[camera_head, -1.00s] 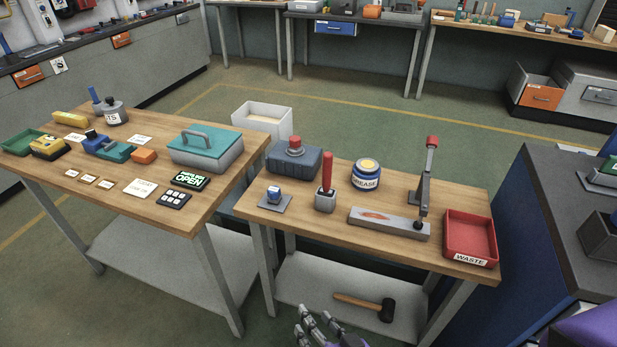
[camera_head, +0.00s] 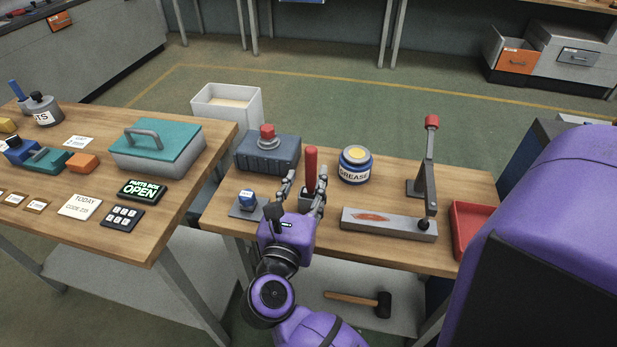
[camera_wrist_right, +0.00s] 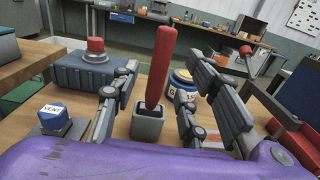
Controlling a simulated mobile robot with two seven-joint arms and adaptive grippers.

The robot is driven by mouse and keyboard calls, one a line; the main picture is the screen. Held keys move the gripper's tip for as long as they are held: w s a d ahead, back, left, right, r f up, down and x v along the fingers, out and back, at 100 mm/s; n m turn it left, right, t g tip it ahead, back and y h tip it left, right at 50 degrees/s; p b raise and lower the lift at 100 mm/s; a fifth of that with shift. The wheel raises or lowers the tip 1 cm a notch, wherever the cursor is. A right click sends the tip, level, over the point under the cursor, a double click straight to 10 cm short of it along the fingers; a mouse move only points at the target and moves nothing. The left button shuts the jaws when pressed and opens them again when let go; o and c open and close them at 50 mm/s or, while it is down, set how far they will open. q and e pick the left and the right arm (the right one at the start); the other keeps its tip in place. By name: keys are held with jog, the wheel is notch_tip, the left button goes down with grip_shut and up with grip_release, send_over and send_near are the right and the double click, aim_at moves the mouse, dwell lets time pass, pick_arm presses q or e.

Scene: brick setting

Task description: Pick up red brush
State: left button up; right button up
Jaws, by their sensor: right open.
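The red brush (camera_head: 311,168) stands upright with its red handle up in a small grey holder (camera_wrist_right: 147,124) on the right wooden table. Its red handle also shows in the right wrist view (camera_wrist_right: 160,62), leaning slightly; its lower end is hidden in the holder. My right gripper (camera_head: 305,186) is open, with its fingers reaching forward on either side of the brush. In the right wrist view the brush stands between the two fingers (camera_wrist_right: 150,100), with gaps on both sides. My left gripper is not in view.
A blue VENT knob (camera_head: 247,199) is close left of my right gripper. A dark box with a red button (camera_head: 268,155) stands behind. The grease jar (camera_head: 355,165), lever press (camera_head: 426,185) and red waste tray (camera_head: 472,225) stand to the right.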

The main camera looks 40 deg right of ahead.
aim_at(310, 168)
jog(key=x, duration=0.2)
jog(key=p+x, duration=0.1)
jog(key=x, duration=0.2)
jog(key=shift+r, duration=0.25)
jog(key=shift+w+d+f+p, duration=0.15)
jog(key=shift+w+d+p, duration=0.15)
jog(key=shift+d, duration=0.05)
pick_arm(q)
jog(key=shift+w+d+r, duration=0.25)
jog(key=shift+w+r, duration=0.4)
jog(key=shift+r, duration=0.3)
pick_arm(e)
jog(key=shift+c, duration=0.2)
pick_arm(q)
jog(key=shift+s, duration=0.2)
pick_arm(e)
grip_shut()
